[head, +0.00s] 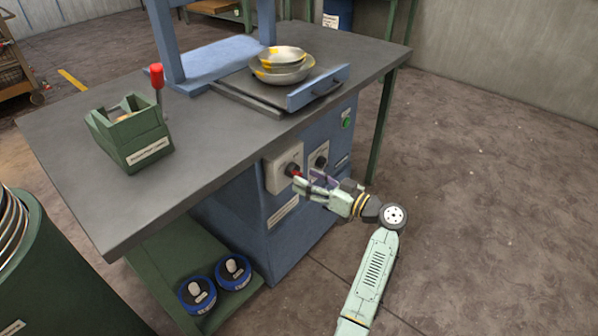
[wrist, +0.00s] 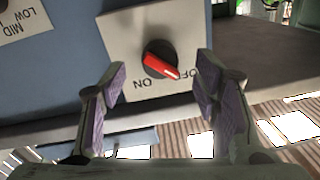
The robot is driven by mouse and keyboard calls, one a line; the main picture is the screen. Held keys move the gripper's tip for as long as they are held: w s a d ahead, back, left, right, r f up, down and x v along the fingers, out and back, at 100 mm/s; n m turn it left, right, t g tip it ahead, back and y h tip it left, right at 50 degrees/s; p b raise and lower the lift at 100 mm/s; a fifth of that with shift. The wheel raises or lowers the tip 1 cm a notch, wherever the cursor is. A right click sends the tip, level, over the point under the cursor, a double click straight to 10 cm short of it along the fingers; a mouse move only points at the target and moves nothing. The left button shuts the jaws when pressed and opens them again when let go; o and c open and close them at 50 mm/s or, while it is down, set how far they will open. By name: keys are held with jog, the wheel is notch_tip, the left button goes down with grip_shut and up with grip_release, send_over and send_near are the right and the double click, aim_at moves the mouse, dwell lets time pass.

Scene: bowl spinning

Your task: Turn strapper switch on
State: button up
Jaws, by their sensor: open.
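The strapper switch (wrist: 160,62) is a black rotary knob with a red pointer on a pale plate, upside down in the wrist view. Its pointer slants to the lower right, toward the partly hidden OFF label; the ON label (wrist: 150,84) is left of it. In the head view the switch's pale box (head: 276,176) is on the front of the blue machine, its red part showing by my fingertips. My gripper (head: 306,184) is open in front of it. In the wrist view my gripper (wrist: 161,64) has one finger either side of the knob, with gaps; contact is not visible.
A second dial plate (wrist: 22,14) reads MID and LOW; it also shows in the head view (head: 319,158). The grey tabletop (head: 215,135) overhangs the switches. A green bin (head: 130,135), stacked bowls (head: 282,65) and a red-topped lever (head: 157,77) are above. The floor at right is clear.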

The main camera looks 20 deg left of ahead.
aim_at(299, 175)
jog(key=shift+p+x, duration=0.3)
jog(key=shift+x, duration=1.55)
jog(key=shift+c, duration=0.5)
jog(key=c, duration=1)
